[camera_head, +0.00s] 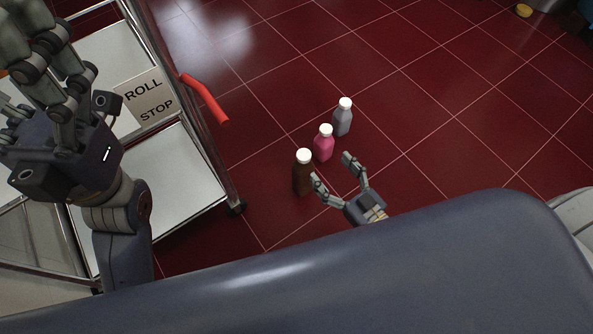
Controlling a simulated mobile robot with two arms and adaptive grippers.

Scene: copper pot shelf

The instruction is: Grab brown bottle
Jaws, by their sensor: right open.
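The brown bottle (302,178), with a white cap, stands upright on the dark red tiled floor. My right gripper (332,169) is open and empty, just right of the brown bottle. Its left finger overlaps the bottle's lower right edge in the picture; I cannot tell whether they touch. A pink bottle (323,147) with a white cap shows just beyond the gap between the fingers. My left gripper (48,80) is large in the upper left, close to the camera and away from the bottles. Its fingers partly run off the frame, so its opening is unclear.
A grey bottle (343,121) with a white cap stands behind the pink one, the three forming a diagonal row. A metal cart (178,178) with a red handle (205,98) stands left of them. The floor to the right (440,150) is clear.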

